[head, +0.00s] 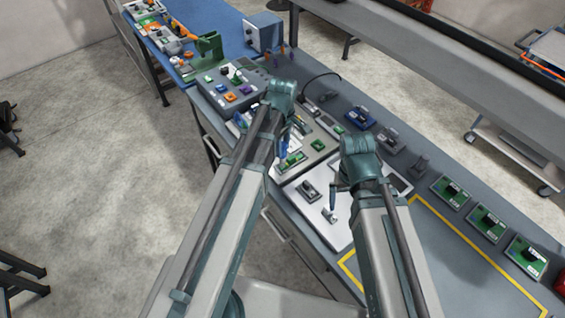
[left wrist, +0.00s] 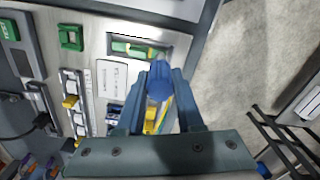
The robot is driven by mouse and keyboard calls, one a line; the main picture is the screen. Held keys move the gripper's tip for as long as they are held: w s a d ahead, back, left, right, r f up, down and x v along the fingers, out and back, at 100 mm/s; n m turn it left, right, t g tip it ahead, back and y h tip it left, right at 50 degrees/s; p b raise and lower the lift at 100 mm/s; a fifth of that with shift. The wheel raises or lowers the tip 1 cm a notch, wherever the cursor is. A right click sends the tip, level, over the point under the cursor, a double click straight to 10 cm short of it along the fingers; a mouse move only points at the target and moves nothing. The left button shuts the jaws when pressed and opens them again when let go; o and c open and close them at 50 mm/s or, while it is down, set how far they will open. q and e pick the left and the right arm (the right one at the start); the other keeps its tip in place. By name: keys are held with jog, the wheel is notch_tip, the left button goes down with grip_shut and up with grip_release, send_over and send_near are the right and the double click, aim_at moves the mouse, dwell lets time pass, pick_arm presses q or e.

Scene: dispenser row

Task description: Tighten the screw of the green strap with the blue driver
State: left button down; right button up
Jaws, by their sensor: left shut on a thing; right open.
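The blue driver (left wrist: 159,80) is held between the fingers of my left gripper (left wrist: 160,92) in the left wrist view. In the head view the driver (head: 283,147) hangs over the grey panel, partly hidden by my left arm. The strap also shows in the head view (head: 293,160). Its screw is too small to make out. My right gripper (head: 333,197) is open above the white panel.
A light panel (head: 319,220) with small grey parts lies right of the strap panel. Several green boards (head: 487,222) stand at the table's right. A grey panel with coloured buttons (head: 236,88) lies at the left. The yellow-outlined area (head: 440,270) is clear.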

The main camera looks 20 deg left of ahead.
pick_arm(q)
jog(key=n, duration=0.5)
jog(key=shift+n, duration=0.3)
jog(key=n, duration=0.6)
jog(key=shift+f+b, duration=0.3)
jog(key=shift+b, duration=0.05)
pick_arm(e)
jog(key=shift+f, duration=0.35)
pick_arm(q)
jog(key=shift+f, duration=0.2)
pick_arm(e)
jog(key=shift+f, duration=0.15)
pick_arm(q)
jog(key=shift+f+b, duration=0.35)
jog(key=shift+b, duration=0.2)
pick_arm(e)
jog(key=shift+f, duration=0.4)
